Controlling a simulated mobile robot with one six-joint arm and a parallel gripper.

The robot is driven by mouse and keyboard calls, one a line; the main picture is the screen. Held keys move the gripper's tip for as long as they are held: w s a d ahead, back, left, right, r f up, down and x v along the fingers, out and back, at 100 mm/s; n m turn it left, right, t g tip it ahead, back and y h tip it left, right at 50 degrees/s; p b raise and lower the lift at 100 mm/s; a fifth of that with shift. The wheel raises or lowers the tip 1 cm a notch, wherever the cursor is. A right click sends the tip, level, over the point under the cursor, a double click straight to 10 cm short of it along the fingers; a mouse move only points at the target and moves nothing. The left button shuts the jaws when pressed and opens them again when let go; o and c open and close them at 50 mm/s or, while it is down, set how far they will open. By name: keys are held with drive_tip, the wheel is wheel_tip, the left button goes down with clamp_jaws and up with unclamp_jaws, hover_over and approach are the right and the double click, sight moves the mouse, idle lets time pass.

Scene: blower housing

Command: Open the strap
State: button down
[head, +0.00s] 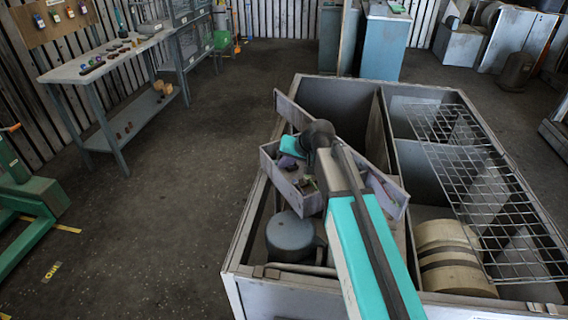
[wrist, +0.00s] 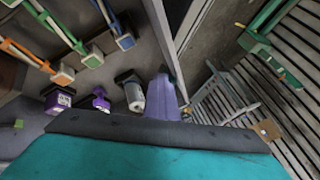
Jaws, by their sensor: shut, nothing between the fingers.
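My gripper (head: 288,162) is over an open grey tray (head: 275,178) in the left part of a large grey housing (head: 234,262). In the wrist view, its purple fingers (wrist: 164,90) appear together with nothing between them. A beige drum (head: 448,235) with dark bands lies in the housing's right compartment, well to the right of my gripper. I cannot make out for certain which part is the strap. My arm hides part of the tray and the middle of the housing.
A wire grid (head: 470,175) lies over the right compartments. A dark grey round canister (head: 290,237) stands at the housing's front left. A workbench (head: 95,66) with small items is at the back left. Floor (head: 185,215) left of the housing is clear.

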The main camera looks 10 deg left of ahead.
drive_tip(key=shift+s+a, duration=0.2)
drive_tip(key=shift+a, duration=0.05)
drive_tip(key=shift+s+d, duration=0.15)
drive_tip(key=shift+d, duration=0.4)
drive_tip(key=d, duration=0.3)
drive_tip(key=shift+s+d, duration=0.15)
drive_tip(key=shift+s, duration=0.25)
drive_tip(key=b+v, duration=0.2)
drive_tip(key=v, duration=0.7)
drive_tip(key=shift+s+a+r, duration=0.25)
drive_tip(key=shift+s+r, duration=0.15)
drive_tip(key=shift+s, duration=0.05)
